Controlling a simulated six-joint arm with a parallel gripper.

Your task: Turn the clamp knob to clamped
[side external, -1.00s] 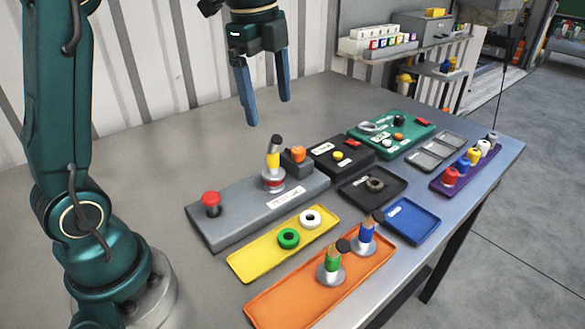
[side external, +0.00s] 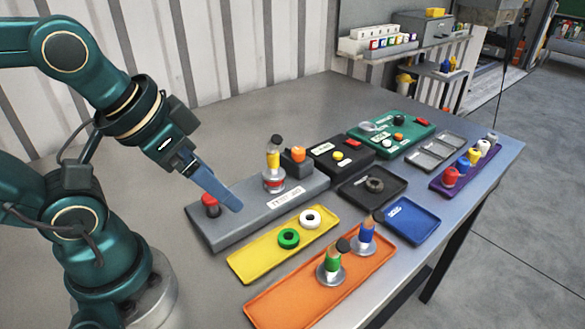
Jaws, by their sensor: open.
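A grey fixture block (side external: 250,222) with a white label lies on the table. The other finger is mostly hidden, and contact is unclear.
A yellow tray (side external: 255,262) with green and white rings and an orange tray (side external: 290,301) with two upright parts lie in front. Black, green, blue and purple trays or panels fill the right side. The table behind the grey block is clear.

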